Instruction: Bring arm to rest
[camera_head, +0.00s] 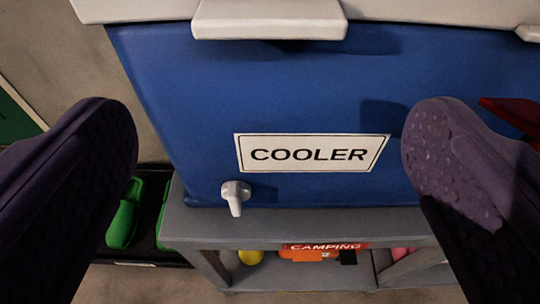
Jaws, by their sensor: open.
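My gripper (268,150) fills both sides of the view with its two dark purple, studded fingers. They are wide apart, with nothing held between them. Between the fingers I see a blue cooler (290,95) in front of me. It has a white lid, a white "COOLER" label (310,153) and a small white spigot (235,197) at its lower left. I cannot tell how far the fingertips are from the cooler's front.
The cooler stands on a grey shelf (300,229). Green shoes (123,215) sit in a dark tray at left. A red thing (512,108) shows at the right.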

